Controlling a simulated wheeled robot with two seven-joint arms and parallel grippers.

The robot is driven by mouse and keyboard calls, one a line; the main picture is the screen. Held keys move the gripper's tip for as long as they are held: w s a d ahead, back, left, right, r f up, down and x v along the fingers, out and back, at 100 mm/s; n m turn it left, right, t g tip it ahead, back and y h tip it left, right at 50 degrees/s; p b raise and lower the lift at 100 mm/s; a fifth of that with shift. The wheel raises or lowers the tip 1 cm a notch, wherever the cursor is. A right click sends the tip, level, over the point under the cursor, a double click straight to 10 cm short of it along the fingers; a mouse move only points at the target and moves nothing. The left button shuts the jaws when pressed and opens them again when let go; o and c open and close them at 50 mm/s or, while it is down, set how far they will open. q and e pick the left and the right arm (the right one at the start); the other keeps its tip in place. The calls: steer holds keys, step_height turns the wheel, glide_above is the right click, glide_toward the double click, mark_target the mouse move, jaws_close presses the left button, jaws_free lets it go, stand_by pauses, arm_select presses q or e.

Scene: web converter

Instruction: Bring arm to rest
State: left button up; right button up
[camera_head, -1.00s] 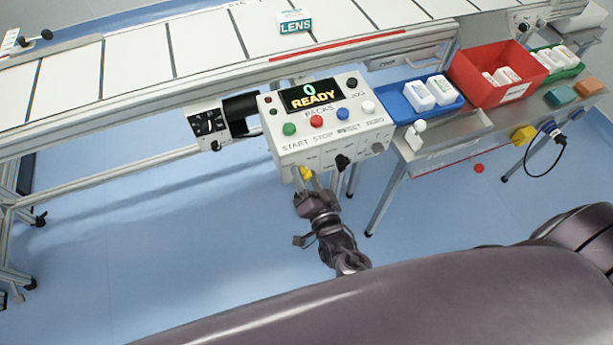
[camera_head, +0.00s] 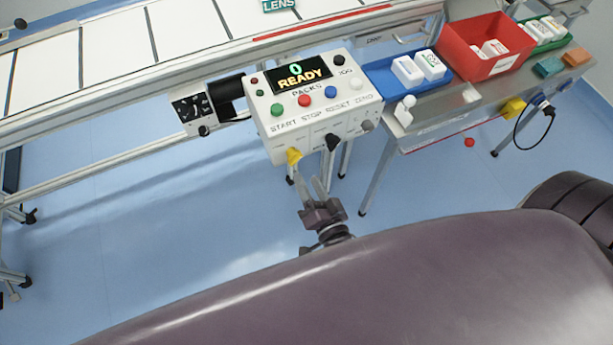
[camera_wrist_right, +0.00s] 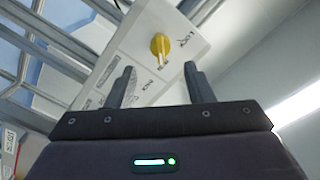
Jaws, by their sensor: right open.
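My right gripper (camera_head: 315,188) is just below the control box (camera_head: 270,135) in the head view. Its fingers are apart and empty. In the right wrist view the same gripper (camera_wrist_right: 160,88) is open, with the box's face and a yellow knob (camera_wrist_right: 160,45) beyond the fingertips, not between them. The yellow knob also shows on the box's front lower edge (camera_head: 293,156) in the head view, a little above the fingers and apart from them. The box's display (camera_head: 303,74) reads "0 READY". My left gripper is not seen.
A conveyor (camera_head: 190,40) runs along the back. Right of the box are a blue tray (camera_head: 381,70) with white packs, a red bin (camera_head: 460,50) and a green tray (camera_head: 555,46) on a side table. A black knob (camera_head: 332,141) juts from the box front. Blue floor is open below.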

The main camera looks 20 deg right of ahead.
stand_by(0.4)
steer(key=s+f+n+g+y, duration=0.1)
steer(key=s+f+n+g, duration=0.25)
steer(key=f, duration=0.85)
steer(key=s+f+n+g, duration=0.2)
steer(key=s+f+g, duration=0.25)
steer(key=f, duration=0.65)
steer(key=s+d+f+n+g, duration=0.2)
steer(key=s+d+f+g, duration=0.2)
steer(key=s+f, duration=0.4)
steer(key=s+d+f+n+g+h, duration=0.1)
steer(key=s+d+f+n+g, duration=0.2)
steer(key=s+f, duration=0.4)
steer(key=s+d+g, duration=0.1)
steer(key=s+g, duration=0.1)
steer(key=s, duration=0.3)
steer(key=shift+s+d+f+n+h, duration=0.15)
steer(key=shift+d+f+n+h, duration=0.15)
steer(key=shift+d+f+n, duration=0.1)
steer(key=shift+c, duration=0.5)
